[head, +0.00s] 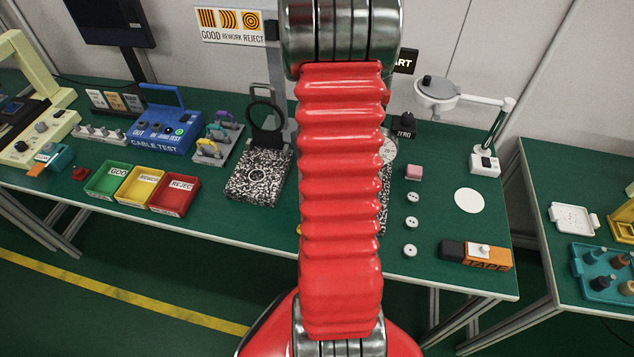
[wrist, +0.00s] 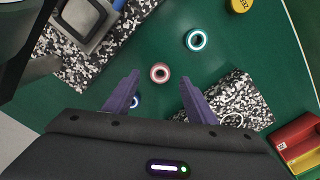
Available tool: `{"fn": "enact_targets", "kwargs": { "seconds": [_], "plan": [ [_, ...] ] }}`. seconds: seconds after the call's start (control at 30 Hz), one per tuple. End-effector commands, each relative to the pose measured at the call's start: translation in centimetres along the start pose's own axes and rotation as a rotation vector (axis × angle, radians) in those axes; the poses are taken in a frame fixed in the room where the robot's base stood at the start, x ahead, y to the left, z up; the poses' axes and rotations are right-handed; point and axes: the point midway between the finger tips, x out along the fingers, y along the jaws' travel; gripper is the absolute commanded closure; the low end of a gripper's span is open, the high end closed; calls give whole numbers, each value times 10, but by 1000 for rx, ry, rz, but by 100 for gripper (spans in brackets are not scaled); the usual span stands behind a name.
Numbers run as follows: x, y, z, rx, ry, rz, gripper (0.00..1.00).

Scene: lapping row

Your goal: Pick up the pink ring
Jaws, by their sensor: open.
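In the wrist view, the pink ring (wrist: 153,73) lies flat on the green table top, just beyond and between the tips of the two purple fingers. My gripper (wrist: 159,84) is open, with nothing between its fingers. A light-blue ring (wrist: 189,40) lies farther up and right of the pink one. A blue ring (wrist: 135,101) is partly covered by the left finger. In the head view my red arm covers the middle of the table, so the rings and my gripper are hidden there.
In the wrist view, a speckled plate (wrist: 238,88) lies at right and a speckled block with a grey fixture (wrist: 88,18) at upper left. Red, yellow and green bins (head: 172,196) stand left in the head view.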

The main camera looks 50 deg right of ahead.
Motion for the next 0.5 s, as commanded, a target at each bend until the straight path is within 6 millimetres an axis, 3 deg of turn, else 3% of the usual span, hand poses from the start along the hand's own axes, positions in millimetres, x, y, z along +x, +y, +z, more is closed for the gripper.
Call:
{"fn": "enact_targets", "kwargs": {
  "seconds": [0.23,0.5],
  "plan": [
    [31,0,0,0,-2,-1,49],
    [37,0,0,0,-1,0,49]
  ]
}}
